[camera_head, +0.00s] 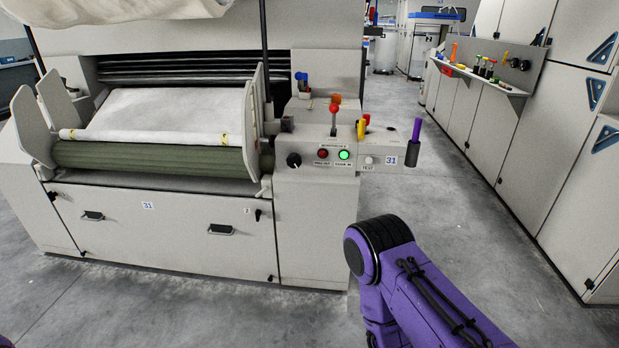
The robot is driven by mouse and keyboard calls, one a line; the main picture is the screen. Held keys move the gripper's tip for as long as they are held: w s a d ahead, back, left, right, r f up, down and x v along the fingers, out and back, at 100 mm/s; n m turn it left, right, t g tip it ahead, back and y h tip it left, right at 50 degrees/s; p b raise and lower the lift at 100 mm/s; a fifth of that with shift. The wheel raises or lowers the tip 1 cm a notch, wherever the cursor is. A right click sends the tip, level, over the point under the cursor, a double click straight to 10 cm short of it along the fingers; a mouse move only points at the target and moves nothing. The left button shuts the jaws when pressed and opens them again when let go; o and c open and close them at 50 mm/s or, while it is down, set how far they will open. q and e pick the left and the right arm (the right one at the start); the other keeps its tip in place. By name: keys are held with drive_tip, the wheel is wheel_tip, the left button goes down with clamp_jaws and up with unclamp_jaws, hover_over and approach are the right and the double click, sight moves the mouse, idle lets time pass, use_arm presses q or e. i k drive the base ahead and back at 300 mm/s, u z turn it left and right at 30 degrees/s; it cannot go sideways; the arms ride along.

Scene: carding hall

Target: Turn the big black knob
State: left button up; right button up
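The big black knob (293,160) is on the front of the light grey control panel (315,230) of the machine, at its left end. A white mark shows on its face. To its right are a dark red button (322,154), a lit green button (344,155) and a pale knob (368,161) above a "TEST" label. My purple right arm is at the lower right, in front of the panel and apart from it. Neither gripper shows in this view. Nothing covers the black knob.
The machine's green roller (150,159) and white web (165,110) are left of the panel. Grey cabinets (560,150) line the right side. Grey floor (430,190) is free between them and the machine.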

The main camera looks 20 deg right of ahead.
sight(294, 160)
drive_tip(key=u, duration=0.85)
drive_tip(key=i, duration=1.3)
drive_tip(key=z, duration=0.75)
drive_tip(key=i, duration=0.55)
drive_tip(key=z, duration=0.7)
